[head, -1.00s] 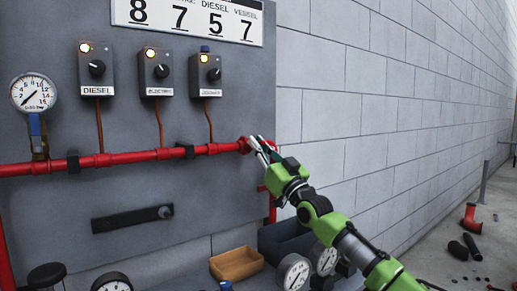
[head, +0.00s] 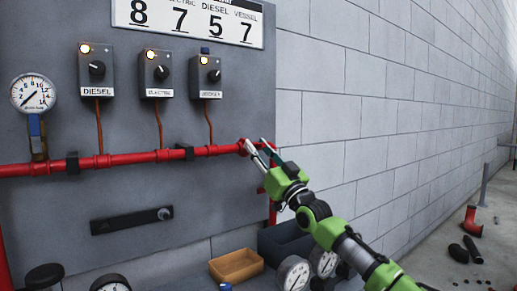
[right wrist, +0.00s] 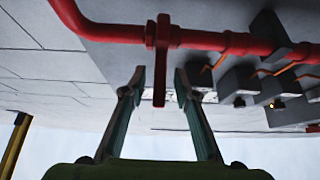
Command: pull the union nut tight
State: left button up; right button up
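The red union nut (head: 244,147) sits on the red pipe (head: 125,158) near its right-hand corner. In the right wrist view the nut (right wrist: 163,38) is a raised red collar on the pipe, with a flat red lug hanging from it. My right gripper (head: 256,143) is at the nut, its two fingers spread. In the right wrist view the right gripper (right wrist: 159,74) is open. The end of the lug lies between its fingertips, with a gap on each side. My left gripper is not in view.
A grey panel carries a pressure gauge (head: 33,92) and switch boxes labelled DIESEL (head: 96,71) and others. Below are a wooden tray (head: 236,266), a dark bin (head: 284,240) and loose gauges (head: 293,273). A block wall (head: 375,120) stands to the right.

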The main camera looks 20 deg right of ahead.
jog(key=shift+r, duration=0.1)
jog(key=v, duration=1.2)
dwell(0.4)
